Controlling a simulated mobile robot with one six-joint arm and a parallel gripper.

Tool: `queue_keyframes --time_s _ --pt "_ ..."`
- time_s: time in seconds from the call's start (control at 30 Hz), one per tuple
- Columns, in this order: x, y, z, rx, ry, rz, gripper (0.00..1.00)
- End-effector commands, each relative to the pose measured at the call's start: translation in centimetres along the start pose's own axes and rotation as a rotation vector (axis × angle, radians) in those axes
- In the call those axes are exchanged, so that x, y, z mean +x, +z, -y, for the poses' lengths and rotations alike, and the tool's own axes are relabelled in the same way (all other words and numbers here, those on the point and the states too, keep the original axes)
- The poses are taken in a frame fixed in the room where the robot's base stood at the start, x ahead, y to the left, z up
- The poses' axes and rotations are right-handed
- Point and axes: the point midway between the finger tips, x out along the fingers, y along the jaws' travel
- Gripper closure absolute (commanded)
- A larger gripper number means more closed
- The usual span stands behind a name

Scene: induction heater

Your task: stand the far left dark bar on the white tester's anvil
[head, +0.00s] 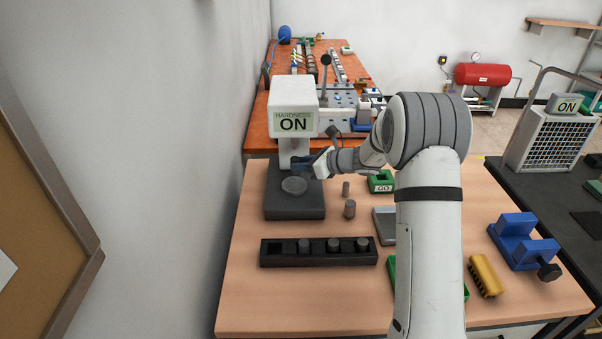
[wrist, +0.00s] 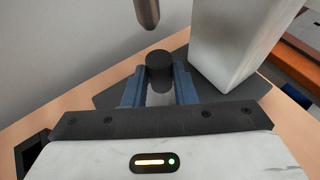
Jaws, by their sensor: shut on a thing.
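The white tester (head: 293,108), with its "HARDNESS ON" display, stands at the back left of the table. Its round anvil (head: 294,185) sits on the dark base plate. My gripper (head: 299,167) is at the tester, near the column and under the head. In the wrist view its blue fingers (wrist: 160,88) are shut on a dark bar (wrist: 160,66), whose round end faces the camera. The tester's rounded metal tip (wrist: 147,12) is beyond the bar. The bar cannot be made out in the head view, and I cannot tell whether it touches anything.
A black rack (head: 318,259) has an empty leftmost slot and bars in its other slots. A blue vise (head: 524,242) and a yellow block (head: 485,275) are at right. The tester's white column (wrist: 228,40) is close beside my fingers.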

Motion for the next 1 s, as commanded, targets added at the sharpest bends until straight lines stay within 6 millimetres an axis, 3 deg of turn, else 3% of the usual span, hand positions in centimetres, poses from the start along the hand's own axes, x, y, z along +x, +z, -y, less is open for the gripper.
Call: queue_keyframes --time_s 0.23,0.83,0.87,1.0 --pt "1.2 -3.0 0.0 0.002 0.000 0.000 1.00" --pt "2.0 -4.2 -0.1 -0.001 -0.001 0.002 1.00" --pt "2.0 -4.2 -0.1 -0.001 -0.001 0.001 0.75" --pt "2.0 -4.1 -0.1 0.000 -0.001 0.000 0.63"
